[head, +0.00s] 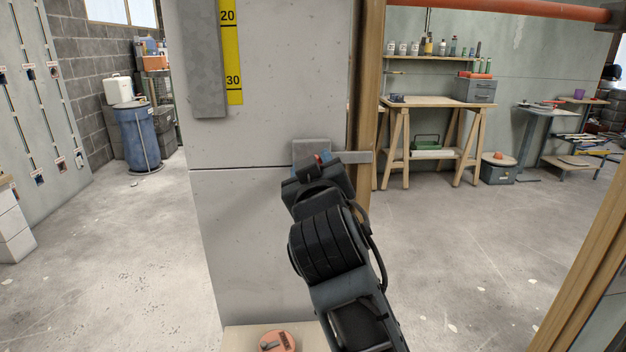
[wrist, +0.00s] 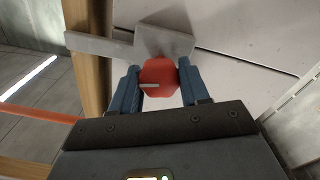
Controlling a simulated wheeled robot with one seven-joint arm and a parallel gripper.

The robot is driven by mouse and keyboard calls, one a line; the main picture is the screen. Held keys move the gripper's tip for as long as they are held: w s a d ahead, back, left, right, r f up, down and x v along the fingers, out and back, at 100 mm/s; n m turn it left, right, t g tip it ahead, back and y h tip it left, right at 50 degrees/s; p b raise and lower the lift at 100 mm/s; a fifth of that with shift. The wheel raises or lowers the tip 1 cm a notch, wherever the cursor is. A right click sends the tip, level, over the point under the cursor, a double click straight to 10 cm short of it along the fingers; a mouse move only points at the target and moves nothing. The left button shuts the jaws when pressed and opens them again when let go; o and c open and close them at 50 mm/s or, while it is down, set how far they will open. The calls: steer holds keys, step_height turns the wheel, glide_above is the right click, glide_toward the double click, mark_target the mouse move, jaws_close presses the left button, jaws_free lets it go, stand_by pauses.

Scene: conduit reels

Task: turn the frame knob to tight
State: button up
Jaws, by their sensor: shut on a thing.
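The frame knob is a red faceted knob (wrist: 162,72) with a pale pointer line on it, which points left in the wrist view. It sits on a grey bracket (wrist: 165,41) fixed to a pale panel beside a wooden post. My gripper (wrist: 160,66) has its two blue-grey fingers on either side of the knob, shut on it. In the head view the bracket (head: 312,147) shows behind my gripper (head: 320,163); only a sliver of red is visible there. I see no readable tight mark around the knob.
The pale panel (head: 270,230) fills the middle, with a yellow scale (head: 231,50) above. A wooden post (head: 368,90) stands right of the bracket. A round orange-pink piece (head: 277,341) lies low in front. A workbench (head: 440,101) stands behind; the floor on both sides is largely open.

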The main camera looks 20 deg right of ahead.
steer(key=shift+m+b, duration=1.1)
steer(key=shift+m, duration=0.8)
steer(key=o, duration=1)
steer(key=shift+s, duration=0.1)
steer(key=v, duration=0.7)
steer(key=shift+s+a, duration=0.1)
steer(key=shift+s, duration=0.2)
steer(key=shift+f, duration=0.1)
